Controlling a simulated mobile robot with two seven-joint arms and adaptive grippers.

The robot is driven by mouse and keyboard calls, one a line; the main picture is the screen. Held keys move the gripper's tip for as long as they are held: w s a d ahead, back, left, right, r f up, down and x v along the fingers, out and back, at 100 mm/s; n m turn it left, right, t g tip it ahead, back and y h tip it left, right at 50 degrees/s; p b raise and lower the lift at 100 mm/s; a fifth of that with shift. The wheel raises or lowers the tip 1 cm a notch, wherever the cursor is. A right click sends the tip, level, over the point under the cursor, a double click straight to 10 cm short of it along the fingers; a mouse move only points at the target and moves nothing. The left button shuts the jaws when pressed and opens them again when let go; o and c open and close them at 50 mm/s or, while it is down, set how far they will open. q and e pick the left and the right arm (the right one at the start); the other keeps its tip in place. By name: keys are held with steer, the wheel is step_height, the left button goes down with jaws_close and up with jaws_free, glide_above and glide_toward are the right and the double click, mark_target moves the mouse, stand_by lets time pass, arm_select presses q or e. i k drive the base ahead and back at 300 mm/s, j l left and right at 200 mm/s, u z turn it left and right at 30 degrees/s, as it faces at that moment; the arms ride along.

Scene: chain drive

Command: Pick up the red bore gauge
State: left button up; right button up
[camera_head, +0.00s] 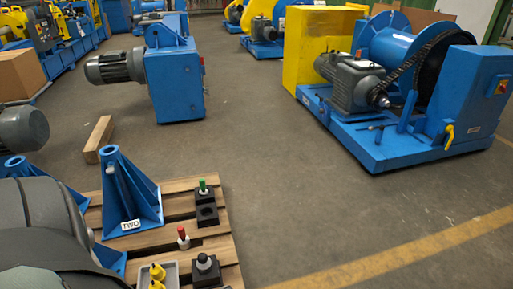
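The red bore gauge (182,237) is small, with a red handle above a pale lower part. It stands upright on the wooden pallet (175,187), left of the black holder blocks. A green-topped gauge (203,187) stands in the farthest block, and a black-topped one (203,262) in the nearest. The middle black block (207,215) shows an empty round hole. Neither of my grippers is in view.
A blue stand marked TWO (130,205) rises left of the red gauge. A grey tray (172,268) with yellow items sits in front of it. A large dark grey form (40,225) fills the lower left. The floor right of the pallet is clear up to the blue chain-drive machine (385,150).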

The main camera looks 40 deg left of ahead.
mark_target(184, 243)
steer(key=i+l+z, duration=0.45)
steer(key=i, duration=0.35)
steer(key=i+l+z, duration=0.25)
steer(key=i, duration=0.2)
steer(key=i+j+u, duration=0.1)
steer(key=u, duration=0.3)
steer(key=i+u, duration=0.3)
steer(key=u, duration=0.15)
steer(key=i+u, duration=0.2)
steer(key=u, duration=0.2)
steer(key=i+l+u, duration=0.1)
steer(key=u, duration=0.3)
steer(key=i+u, duration=0.25)
steer(key=u, duration=0.2)
steer(key=i+l+u, duration=0.1)
steer(key=i+u, duration=0.15)
steer(key=u, duration=0.2)
steer(key=i+l+u, duration=0.15)
steer(key=u, duration=0.3)
steer(key=i+l+u, duration=0.3)
steer(key=u, duration=0.15)
steer(key=i+l+u, duration=0.15)
steer(key=l+u, duration=0.15)
steer(key=u, duration=0.15)
steer(key=i+l+u, duration=0.1)
steer(key=l+u, duration=0.35)
steer(key=j, duration=0.15)
